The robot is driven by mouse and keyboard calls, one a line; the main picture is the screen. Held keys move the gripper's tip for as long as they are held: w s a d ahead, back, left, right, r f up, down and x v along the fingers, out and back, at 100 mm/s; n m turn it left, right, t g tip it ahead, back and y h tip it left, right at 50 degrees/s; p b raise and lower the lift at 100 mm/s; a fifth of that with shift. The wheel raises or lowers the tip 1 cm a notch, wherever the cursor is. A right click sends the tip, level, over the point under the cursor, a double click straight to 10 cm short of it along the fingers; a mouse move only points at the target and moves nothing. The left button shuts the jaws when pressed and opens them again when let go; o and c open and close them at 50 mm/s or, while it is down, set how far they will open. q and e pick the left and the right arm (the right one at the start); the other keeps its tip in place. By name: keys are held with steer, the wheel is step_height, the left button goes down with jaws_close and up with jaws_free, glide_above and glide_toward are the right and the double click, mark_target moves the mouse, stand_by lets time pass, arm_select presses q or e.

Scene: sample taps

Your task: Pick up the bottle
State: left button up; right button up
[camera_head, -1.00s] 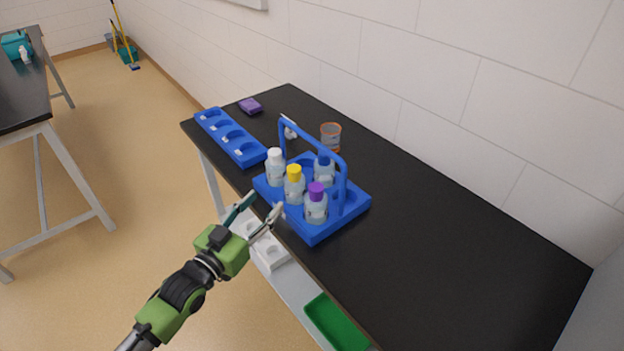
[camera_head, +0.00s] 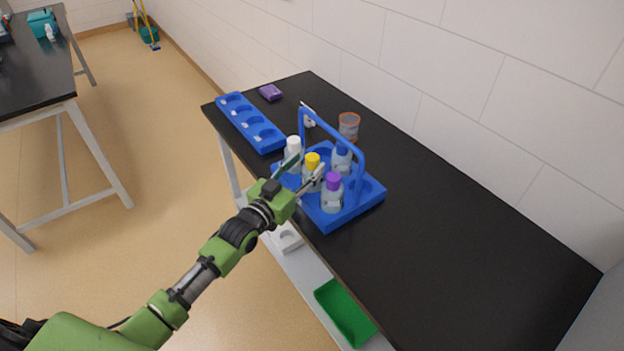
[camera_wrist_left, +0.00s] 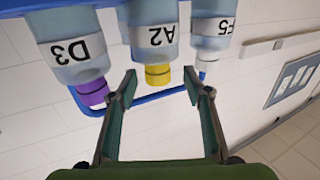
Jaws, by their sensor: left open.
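A blue carrier (camera_head: 372,192) with an arched handle stands on the black bench and holds several capped bottles. The yellow-capped bottle (camera_head: 312,172), labelled A2, sits at its near side between the white-capped bottle (camera_head: 294,150) and the purple-capped bottle (camera_head: 332,195). A blue-capped bottle (camera_head: 341,160) stands behind. My left gripper (camera_head: 306,170) is open and empty at the yellow-capped bottle. In the left wrist view, upside down, the yellow cap (camera_wrist_left: 158,75) lies between and just beyond the open fingertips (camera_wrist_left: 165,84). The purple-capped bottle (camera_wrist_left: 77,55) and white-capped bottle (camera_wrist_left: 211,40) flank it. My right gripper is not in view.
A blue rack (camera_head: 247,121) with round wells lies along the bench's left edge. A purple block (camera_head: 270,92) and an orange-rimmed beaker (camera_head: 349,125) stand farther back. A green tray (camera_head: 345,312) is on the lower shelf. The bench's right part is clear.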

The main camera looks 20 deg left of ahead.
arm_select(q)
steer(key=shift+x, duration=1.7)
steer(key=shift+d, duration=0.15)
jaws_close()
steer(key=shift+r+p, duration=0.1)
steer(key=shift+p, duration=0.2)
